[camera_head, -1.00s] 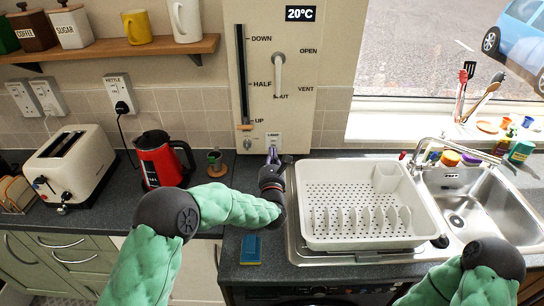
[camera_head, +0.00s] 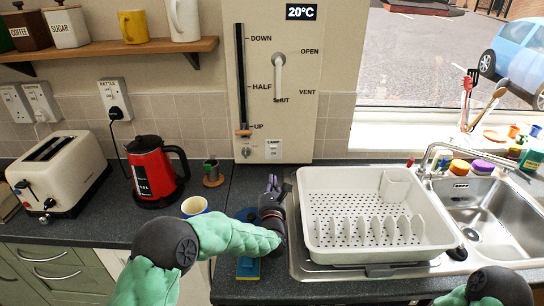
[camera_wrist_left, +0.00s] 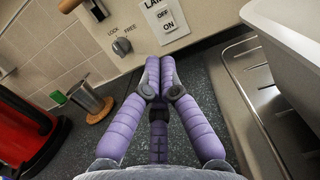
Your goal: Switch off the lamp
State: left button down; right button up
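The lamp switch (camera_head: 273,148) is a small white plate low on the cream wall panel. In the left wrist view the same lamp switch (camera_wrist_left: 164,22) has OFF above ON; I cannot tell which side is pressed. My left gripper (camera_head: 272,181) is in front of the panel, over the dark counter and apart from the switch. In the left wrist view the purple fingers of my left gripper (camera_wrist_left: 160,62) are closed together, empty, pointing at the panel below the switch. The lamp itself does not show. My right gripper is out of view; only part of that arm shows at bottom right.
A lock knob (camera_wrist_left: 121,46) sits left of the switch. A white dish rack (camera_head: 370,258) stands right of my left gripper. A red kettle (camera_head: 152,172), a small pot (camera_head: 213,175) and a mug (camera_head: 194,206) stand to the left. A blue sponge (camera_head: 248,268) lies near the front edge.

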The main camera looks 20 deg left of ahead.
aim_at(272, 148)
pick_arm(q)
jog(key=shift+w, duration=0.1)
jog(key=b+x, duration=0.3)
jog(key=x, duration=1)
jog(key=shift+w+a, duration=0.15)
jog(key=shift+w, duration=0.2)
jog(key=shift+r, duration=0.1)
jog(key=shift+w+a+r+g+p, duration=0.1)
jog(key=shift+w+r+g+p, duration=0.25)
jog(key=shift+p, duration=0.65)
jog(key=shift+r+g+h+p, duration=0.2)
jog(key=shift+g+h+p, duration=0.1)
jog(key=shift+g+p, duration=0.4)
jog(key=shift+f, duration=0.2)
jog(key=shift+r, duration=0.1)
